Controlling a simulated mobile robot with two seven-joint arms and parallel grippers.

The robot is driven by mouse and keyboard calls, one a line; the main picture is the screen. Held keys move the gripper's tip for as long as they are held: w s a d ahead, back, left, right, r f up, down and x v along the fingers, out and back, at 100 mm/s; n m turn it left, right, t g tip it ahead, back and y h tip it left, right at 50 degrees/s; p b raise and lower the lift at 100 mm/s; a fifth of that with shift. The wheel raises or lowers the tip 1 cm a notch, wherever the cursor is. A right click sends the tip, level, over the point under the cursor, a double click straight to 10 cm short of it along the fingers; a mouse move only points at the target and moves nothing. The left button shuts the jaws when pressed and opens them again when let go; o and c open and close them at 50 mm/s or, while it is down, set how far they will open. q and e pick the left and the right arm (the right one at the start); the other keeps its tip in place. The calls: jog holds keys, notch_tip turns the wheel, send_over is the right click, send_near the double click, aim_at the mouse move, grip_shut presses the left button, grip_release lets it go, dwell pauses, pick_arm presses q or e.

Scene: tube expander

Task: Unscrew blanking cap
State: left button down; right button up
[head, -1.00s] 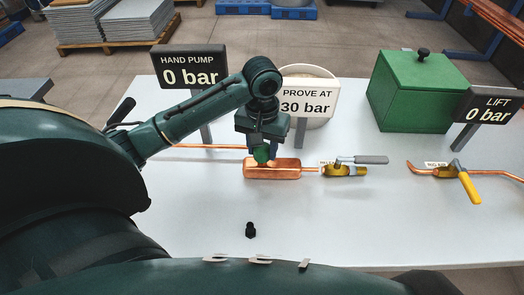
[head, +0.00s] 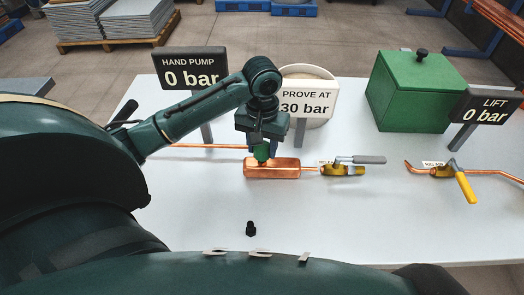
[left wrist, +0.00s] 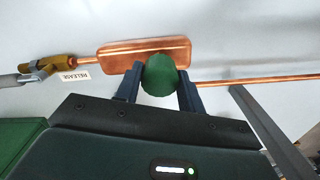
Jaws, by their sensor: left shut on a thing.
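A copper cylinder (head: 272,170) lies on the white table, with a pipe running from its right end to a brass valve (head: 343,170). My left gripper (head: 262,153) points down at the top of the cylinder near its left end. It is shut on a round green cap (left wrist: 160,73). In the left wrist view the two dark fingers sit on either side of the cap, and the cylinder (left wrist: 120,57) lies behind it. Whether the cap is still threaded on cannot be seen. A small black fitting (head: 250,229) stands on the table in front. My right gripper is not in view.
Signs read HAND PUMP 0 bar (head: 190,68), PROVE AT 30 bar (head: 308,97) and LIFT 0 bar (head: 488,106). A green box (head: 412,90) stands at the back right. A yellow-handled valve (head: 465,185) is at the right. The front middle of the table is mostly clear.

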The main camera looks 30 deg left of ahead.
aim_at(262, 146)
pick_arm(q)
jog(key=shift+r, duration=0.1)
jog(key=shift+r+p, duration=0.95)
jog(key=shift+p, duration=0.1)
jog(key=shift+r, duration=0.75)
